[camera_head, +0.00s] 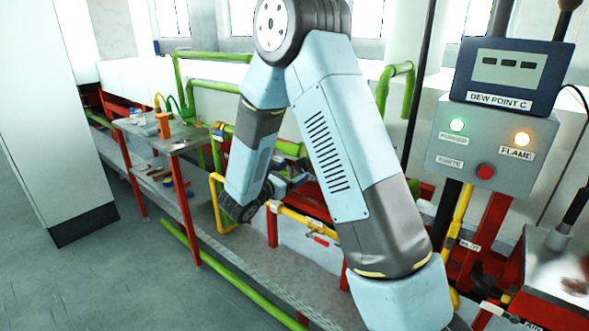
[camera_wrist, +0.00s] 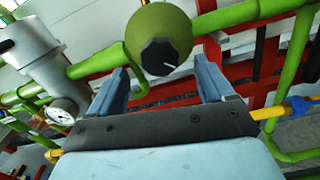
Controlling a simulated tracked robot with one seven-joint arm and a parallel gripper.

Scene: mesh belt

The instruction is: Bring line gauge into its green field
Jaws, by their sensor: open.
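The line gauge (camera_wrist: 62,112) is a small round white dial at the left in the wrist view, below a grey cylindrical housing (camera_wrist: 40,62). Its needle and any green field are too small to read. A round green regulator body with a dark faceted knob (camera_wrist: 165,57) is at the top middle. My gripper (camera_wrist: 160,65) is open, with one blue-grey finger on each side below the knob. Contact with the knob cannot be told. In the head view my arm hides most of this area.
Green pipes (camera_wrist: 255,14) run beside the knob, with red frame bars (camera_wrist: 262,60) behind. A yellow pipe with a blue fitting (camera_wrist: 298,104) is at the right. In the head view, a panel (camera_head: 470,150) with lit lamps stands right and a small work table (camera_head: 178,138) left.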

